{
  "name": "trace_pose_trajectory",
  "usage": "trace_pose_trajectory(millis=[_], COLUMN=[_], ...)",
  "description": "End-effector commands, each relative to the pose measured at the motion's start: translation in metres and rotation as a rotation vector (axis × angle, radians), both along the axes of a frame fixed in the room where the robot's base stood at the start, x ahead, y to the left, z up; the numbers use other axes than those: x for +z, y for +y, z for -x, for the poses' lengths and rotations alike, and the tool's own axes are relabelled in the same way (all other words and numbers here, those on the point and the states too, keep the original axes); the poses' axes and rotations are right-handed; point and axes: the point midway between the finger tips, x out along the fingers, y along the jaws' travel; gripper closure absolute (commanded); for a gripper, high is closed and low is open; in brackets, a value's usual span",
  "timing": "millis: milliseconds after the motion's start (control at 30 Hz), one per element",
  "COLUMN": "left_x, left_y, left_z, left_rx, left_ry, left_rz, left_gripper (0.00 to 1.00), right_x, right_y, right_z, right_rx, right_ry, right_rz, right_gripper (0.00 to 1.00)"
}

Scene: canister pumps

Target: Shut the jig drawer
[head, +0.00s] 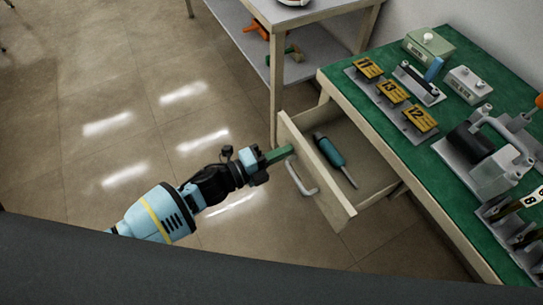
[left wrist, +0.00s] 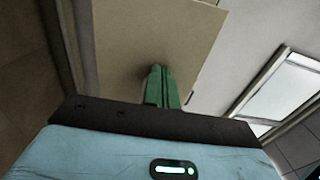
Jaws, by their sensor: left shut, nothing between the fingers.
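The jig drawer (head: 345,205) stands pulled out from the green-topped bench. Its wooden front carries a pale bar handle (head: 300,180), and a blue-green tool with a thin shaft (head: 331,153) lies inside. My left gripper (head: 285,152) is shut and empty, its green fingers at the outer face of the drawer front, near its upper left end and above the handle. In the left wrist view the shut fingers (left wrist: 161,80) point at the tan drawer front (left wrist: 140,40). I cannot tell whether they touch it. My right gripper is not in view.
The green bench top (head: 370,115) holds numbered yellow plates (head: 392,91), a pump (head: 485,150) and small boxes. A shelved stand (head: 290,45) is close behind the drawer. Tiled floor (head: 100,90) to the left is clear.

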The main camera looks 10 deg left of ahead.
Motion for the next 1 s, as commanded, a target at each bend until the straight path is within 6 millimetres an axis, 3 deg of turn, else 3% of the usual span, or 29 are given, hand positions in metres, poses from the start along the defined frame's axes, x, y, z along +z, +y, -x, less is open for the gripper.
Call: trace_pose_trajectory(millis=[500, 700, 1000], left_x=[-0.003, -0.002, 0.000], left_y=[-0.098, -0.119, -0.129], left_z=[-0.070, -0.086, -0.093], left_rx=[-0.002, 0.000, 0.001], left_ry=[0.000, 0.001, 0.000], left_rz=[0.000, 0.000, -0.001], left_gripper=[1.00, 1.00, 1.00], right_x=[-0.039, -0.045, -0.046], right_y=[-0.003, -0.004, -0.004], right_z=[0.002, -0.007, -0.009], right_rx=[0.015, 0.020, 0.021], right_ry=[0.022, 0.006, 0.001], right_rz=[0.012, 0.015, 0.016], right_gripper=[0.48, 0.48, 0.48])
